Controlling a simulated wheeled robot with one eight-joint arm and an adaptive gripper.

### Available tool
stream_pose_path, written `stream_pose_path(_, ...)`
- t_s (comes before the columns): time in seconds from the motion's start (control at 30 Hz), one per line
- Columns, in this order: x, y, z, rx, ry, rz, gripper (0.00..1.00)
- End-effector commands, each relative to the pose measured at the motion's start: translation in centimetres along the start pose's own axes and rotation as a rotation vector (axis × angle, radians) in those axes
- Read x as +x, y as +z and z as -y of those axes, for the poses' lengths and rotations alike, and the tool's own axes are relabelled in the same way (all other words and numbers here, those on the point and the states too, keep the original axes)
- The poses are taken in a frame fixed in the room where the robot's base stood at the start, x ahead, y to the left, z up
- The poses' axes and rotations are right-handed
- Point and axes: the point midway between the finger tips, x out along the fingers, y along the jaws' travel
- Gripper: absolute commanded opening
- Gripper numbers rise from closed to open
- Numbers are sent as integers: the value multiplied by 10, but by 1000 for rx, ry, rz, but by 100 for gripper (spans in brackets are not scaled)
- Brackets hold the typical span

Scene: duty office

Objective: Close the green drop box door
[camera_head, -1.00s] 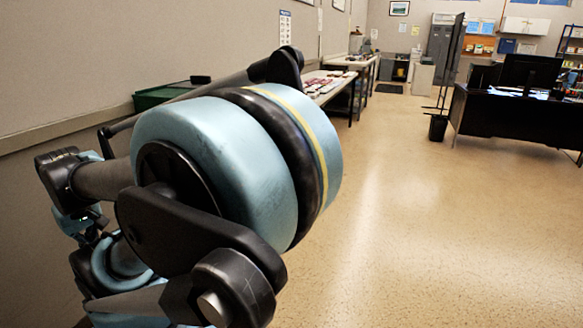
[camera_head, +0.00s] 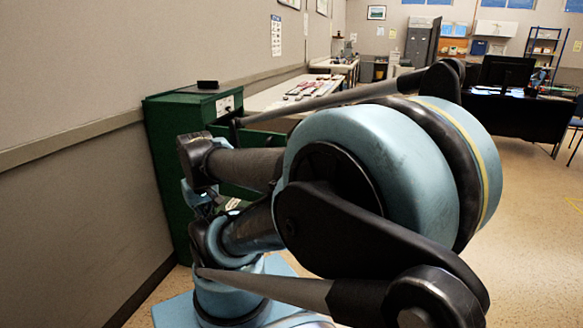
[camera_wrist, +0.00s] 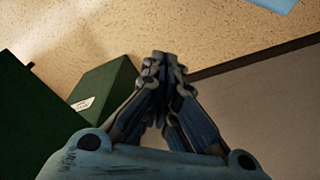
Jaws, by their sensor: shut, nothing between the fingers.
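The green drop box (camera_head: 165,165) stands against the wall at the left of the head view, partly hidden behind my arm. A green panel (camera_head: 262,142) reaches right from its front and looks like the door standing open; my arm covers much of it. In the wrist view my gripper (camera_wrist: 163,62) is shut and empty, its fingertips together. Left of the fingers are a dark green surface (camera_wrist: 30,125) and a green block with a white label (camera_wrist: 108,82). I cannot tell which is the door, or whether the fingers touch it.
A small black object (camera_head: 208,85) lies on the box top. A long table with papers (camera_head: 285,94) runs along the wall beyond. The wall (camera_head: 60,220) is close on the left. A black desk (camera_head: 510,119) stands at the right. Open floor lies between.

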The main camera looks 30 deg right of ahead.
Motion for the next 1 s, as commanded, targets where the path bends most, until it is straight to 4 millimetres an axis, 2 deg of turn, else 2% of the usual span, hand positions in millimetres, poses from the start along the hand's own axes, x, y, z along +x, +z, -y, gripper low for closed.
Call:
stream_pose_path(0.3,0,0,0,1,0,0,0)
stream_pose_path(0.37,-7,6,-1,9,2,-12,0)
stream_pose_path(0.47,-12,-2,-8,45,11,-19,0)
stream_pose_path(0.57,-21,-19,-16,115,27,-31,0)
stream_pose_path(0.77,-45,-59,-63,312,78,-66,0)
stream_pose_path(1.0,-70,-96,-138,551,144,-108,0)
